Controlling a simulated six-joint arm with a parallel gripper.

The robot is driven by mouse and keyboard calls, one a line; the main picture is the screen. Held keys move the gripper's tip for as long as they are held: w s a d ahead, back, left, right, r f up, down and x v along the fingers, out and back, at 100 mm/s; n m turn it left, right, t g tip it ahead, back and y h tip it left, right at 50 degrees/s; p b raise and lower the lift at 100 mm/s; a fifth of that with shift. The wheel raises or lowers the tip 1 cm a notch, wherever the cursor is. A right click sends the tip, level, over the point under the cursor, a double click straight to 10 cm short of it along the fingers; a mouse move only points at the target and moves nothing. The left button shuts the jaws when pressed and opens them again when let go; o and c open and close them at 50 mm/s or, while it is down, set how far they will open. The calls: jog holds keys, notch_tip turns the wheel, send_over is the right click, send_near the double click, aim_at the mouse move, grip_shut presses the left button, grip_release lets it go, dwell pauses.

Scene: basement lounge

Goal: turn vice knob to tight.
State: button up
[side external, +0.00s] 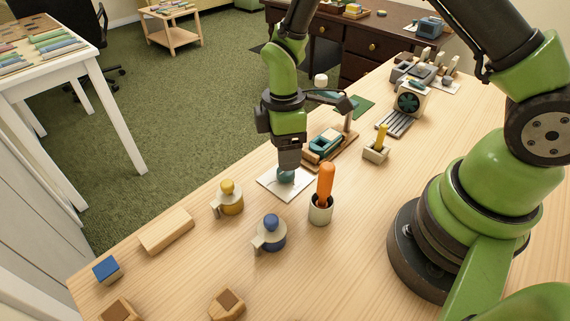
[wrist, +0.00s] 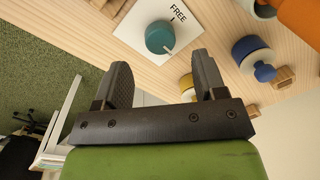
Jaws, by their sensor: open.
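The teal round knob (side external: 286,175) sits on a white plate (side external: 270,186) on the wooden bench. In the wrist view the knob (wrist: 158,37) has a pale pointer line near its lower right edge. The plate (wrist: 130,30) reads "FREE" with a small tick mark above the knob; no other word shows. My gripper (side external: 288,168) points down just above the knob, hiding part of it. In the wrist view my gripper (wrist: 160,62) is open and empty, its two fingers apart. The knob appears ahead of the gap; I cannot tell whether they touch.
An orange-handled tool (side external: 325,183) stands in a grey cup (side external: 320,210) close to the right. A yellow-topped pot (side external: 229,198) and a blue-topped pot (side external: 271,232) stand nearby. A teal vice-like device (side external: 326,142) lies behind. Bare bench lies at front right.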

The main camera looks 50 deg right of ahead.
aim_at(286, 174)
notch_tip(286, 174, down, 5)
jog(key=shift+s+a+r, duration=0.1)
jog(key=shift+c, duration=0.5)
jog(key=c, duration=0.8)
jog(key=shift+c, duration=0.2)
jog(key=shift+m, duration=2.9)
jog(key=o, duration=0.9)
